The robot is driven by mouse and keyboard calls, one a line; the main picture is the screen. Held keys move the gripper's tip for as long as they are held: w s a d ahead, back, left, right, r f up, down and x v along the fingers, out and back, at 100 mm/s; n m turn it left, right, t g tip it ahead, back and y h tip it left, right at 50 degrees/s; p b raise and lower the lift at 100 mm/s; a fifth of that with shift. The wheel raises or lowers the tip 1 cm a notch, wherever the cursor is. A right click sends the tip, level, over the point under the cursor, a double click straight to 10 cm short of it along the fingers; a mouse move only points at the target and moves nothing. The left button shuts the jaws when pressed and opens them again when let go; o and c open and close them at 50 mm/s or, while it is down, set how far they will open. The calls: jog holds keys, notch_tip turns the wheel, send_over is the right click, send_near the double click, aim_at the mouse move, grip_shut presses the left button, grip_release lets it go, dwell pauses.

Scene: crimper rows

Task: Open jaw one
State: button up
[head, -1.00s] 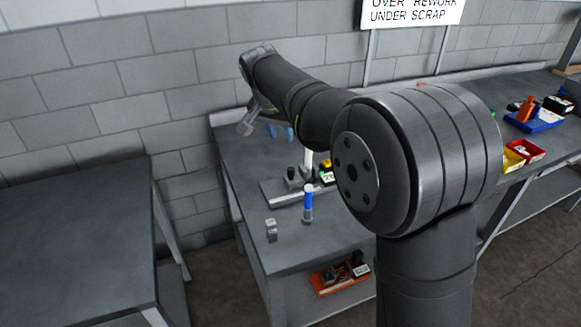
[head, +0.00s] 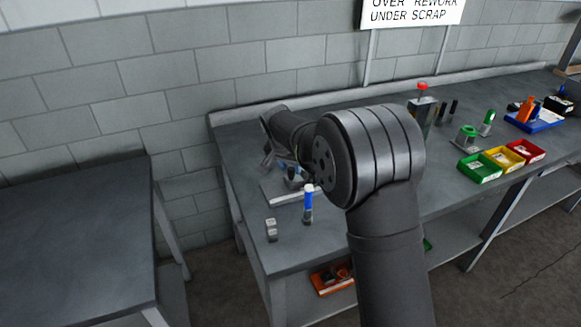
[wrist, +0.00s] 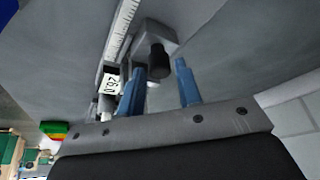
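The clamp fixture (head: 291,195) is a grey bar on the bench, partly hidden by my arm in the head view. In the wrist view it shows a ruled scale (wrist: 122,30), a white label (wrist: 110,84) and a grey block (wrist: 160,33) with a black knob (wrist: 159,62). I cannot tell which block is jaw one. Contact is not visible.
A blue-topped cylinder (head: 308,202) stands in front of the fixture, and small grey blocks (head: 271,229) stand nearer the bench's front left. Green (head: 480,168), yellow and red bins and a red-button post (head: 423,105) are to the right. An empty table (head: 75,235) stands left across a gap.

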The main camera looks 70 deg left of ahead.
jog(key=shift+w+a+f, duration=0.1)
jog(key=shift+f, duration=0.15)
grip_shut()
jog(key=shift+s, duration=1.45)
grip_release()
